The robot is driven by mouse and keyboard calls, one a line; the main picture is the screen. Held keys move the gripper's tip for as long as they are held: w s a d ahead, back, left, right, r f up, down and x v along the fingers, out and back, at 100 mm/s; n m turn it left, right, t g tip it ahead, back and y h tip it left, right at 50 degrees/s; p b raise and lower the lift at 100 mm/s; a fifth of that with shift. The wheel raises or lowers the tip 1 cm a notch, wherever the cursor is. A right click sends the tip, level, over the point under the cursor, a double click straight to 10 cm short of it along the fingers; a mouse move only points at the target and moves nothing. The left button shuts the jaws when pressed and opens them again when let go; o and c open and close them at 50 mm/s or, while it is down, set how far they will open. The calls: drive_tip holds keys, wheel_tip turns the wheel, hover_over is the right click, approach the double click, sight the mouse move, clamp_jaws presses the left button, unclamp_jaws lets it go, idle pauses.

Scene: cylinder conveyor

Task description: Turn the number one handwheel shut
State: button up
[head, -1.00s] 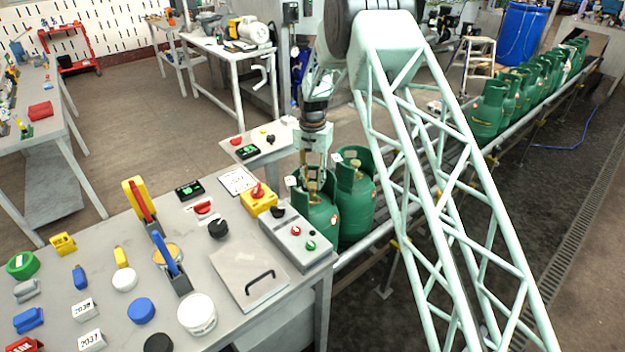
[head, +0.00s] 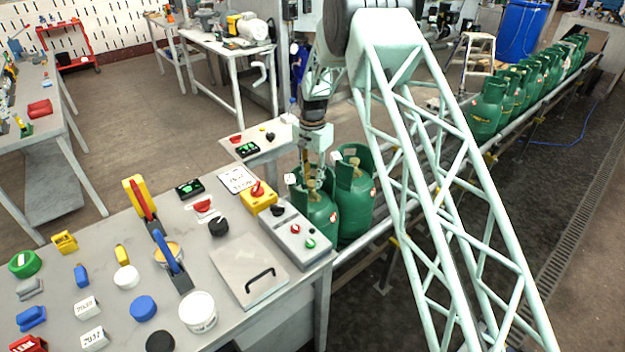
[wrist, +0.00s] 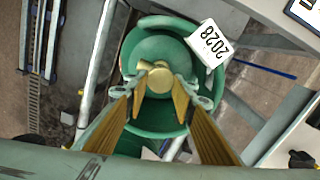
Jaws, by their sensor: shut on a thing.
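The nearest green gas cylinder (head: 321,214) stands upright on the conveyor beside the table. Its brass valve handwheel (wrist: 155,77) sits inside the collar, and a white tag marked 2028 (wrist: 208,44) is at the collar's edge. My gripper (wrist: 160,90) points down into the collar, with its two brass-coloured fingers shut on the handwheel from both sides. In the head view my gripper (head: 311,178) is over the same cylinder, and its fingertips and the wheel are partly hidden. I cannot tell how far the valve is turned.
A second green cylinder (head: 356,200) stands close on the right. Several more cylinders (head: 508,95) line the conveyor behind. The table on the left carries a grey control box (head: 297,232), a yellow switch box (head: 259,197) and a lidded plate (head: 248,274).

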sight(313, 182)
drive_tip(key=o, duration=0.8)
drive_tip(key=shift+o, duration=0.2)
drive_tip(key=shift+r, duration=0.15)
wheel_tip(313, 182, up, 12)
idle(0.6)
